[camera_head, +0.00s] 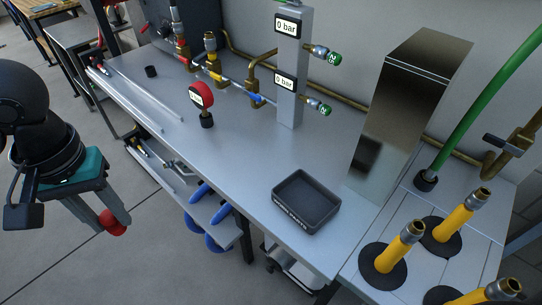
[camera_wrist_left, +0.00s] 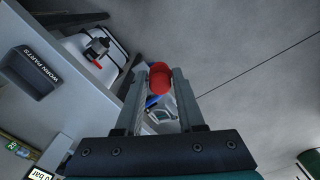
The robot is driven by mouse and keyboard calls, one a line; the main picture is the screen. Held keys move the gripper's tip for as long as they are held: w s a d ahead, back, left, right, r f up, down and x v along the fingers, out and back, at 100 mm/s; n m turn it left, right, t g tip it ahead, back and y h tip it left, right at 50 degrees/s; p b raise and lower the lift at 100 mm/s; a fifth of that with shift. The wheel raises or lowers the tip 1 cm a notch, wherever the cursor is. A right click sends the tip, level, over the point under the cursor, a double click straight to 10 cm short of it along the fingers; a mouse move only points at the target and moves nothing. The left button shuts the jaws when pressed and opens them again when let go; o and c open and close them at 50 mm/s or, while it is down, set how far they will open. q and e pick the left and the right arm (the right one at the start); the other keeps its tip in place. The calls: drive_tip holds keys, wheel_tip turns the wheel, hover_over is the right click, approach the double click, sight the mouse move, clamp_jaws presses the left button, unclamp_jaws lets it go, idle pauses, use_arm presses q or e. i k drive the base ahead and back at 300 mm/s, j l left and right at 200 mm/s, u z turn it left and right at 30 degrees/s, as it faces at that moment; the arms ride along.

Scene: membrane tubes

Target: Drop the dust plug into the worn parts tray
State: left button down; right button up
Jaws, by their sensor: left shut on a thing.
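My left gripper (camera_head: 112,226) is at the left of the head view, out in front of the bench and above the floor. It is shut on a red rounded plug, the dust plug (camera_head: 111,222), held at its fingertips. The plug also shows between the fingers in the left wrist view (camera_wrist_left: 159,77). The worn parts tray (camera_head: 305,203) is a dark, shallow, open tray on the bench top near its front edge, well to the right of the gripper. It looks empty. Its "WORN PARTS" label shows in the left wrist view (camera_wrist_left: 36,67). My right gripper is not in view.
A tall metal box (camera_head: 405,110) stands behind and right of the tray. Yellow tubes (camera_head: 398,250) on black discs stand at the lower right. A red gauge (camera_head: 202,97), a gauge post (camera_head: 290,65) and piping line the back. The bench between gauge and tray is clear.

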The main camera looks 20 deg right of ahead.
sight(297, 206)
drive_tip(key=j+z, duration=0.15)
drive_tip(key=z, duration=0.2)
drive_tip(key=i+j+z, duration=0.1)
drive_tip(key=z, duration=0.25)
drive_tip(key=j+z, duration=0.35)
drive_tip(key=z, duration=1.4)
